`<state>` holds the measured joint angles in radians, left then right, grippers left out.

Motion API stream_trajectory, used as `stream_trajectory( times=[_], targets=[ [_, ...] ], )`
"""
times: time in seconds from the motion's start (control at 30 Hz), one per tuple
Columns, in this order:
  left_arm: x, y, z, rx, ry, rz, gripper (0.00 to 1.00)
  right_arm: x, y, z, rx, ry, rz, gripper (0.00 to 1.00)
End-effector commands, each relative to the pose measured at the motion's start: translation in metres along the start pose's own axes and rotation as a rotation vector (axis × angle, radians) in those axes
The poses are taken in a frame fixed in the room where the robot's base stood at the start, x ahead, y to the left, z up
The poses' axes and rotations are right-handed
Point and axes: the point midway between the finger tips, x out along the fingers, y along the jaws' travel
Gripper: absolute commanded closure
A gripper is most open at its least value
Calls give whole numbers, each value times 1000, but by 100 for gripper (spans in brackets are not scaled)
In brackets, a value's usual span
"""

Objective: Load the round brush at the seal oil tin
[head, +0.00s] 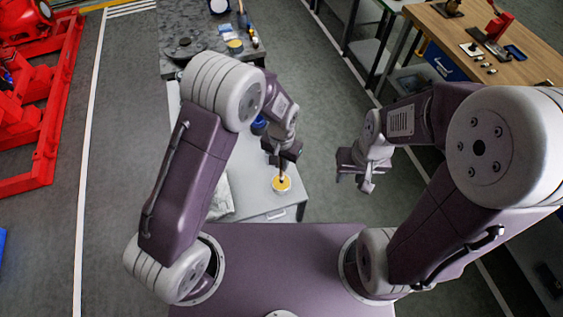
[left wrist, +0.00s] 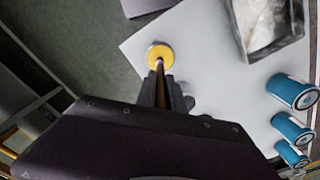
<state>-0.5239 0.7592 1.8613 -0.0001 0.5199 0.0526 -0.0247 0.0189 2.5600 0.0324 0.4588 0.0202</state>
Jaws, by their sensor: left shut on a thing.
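The seal oil tin (head: 276,188) is a small round open tin with yellow contents, standing on the pale worktop close to its front right corner. It also shows in the left wrist view (left wrist: 151,53). My left gripper (head: 284,156) is shut on the round brush (head: 282,171), above the tin. The brush (left wrist: 160,69) is a thin dark stick pointing down, and its lower end meets the yellow in both views. The brush head is hidden or too small to make out, and I cannot tell how deep it sits. My right gripper (head: 356,182) looks open and empty, off to the right over the floor.
A dark bench (head: 205,55) with small items lies beyond. A wooden bench (head: 470,45) is at the far right, red machinery (head: 40,120) at left.

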Motion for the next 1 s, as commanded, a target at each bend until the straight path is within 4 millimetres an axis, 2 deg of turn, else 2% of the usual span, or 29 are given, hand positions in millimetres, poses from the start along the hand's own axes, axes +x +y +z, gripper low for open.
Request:
stream_trajectory(
  times=[1.0],
  targets=[
    [10, 0, 0, 0, 0, 0, 100, 7, 0, 1, 0, 0, 0, 64]
  ],
)
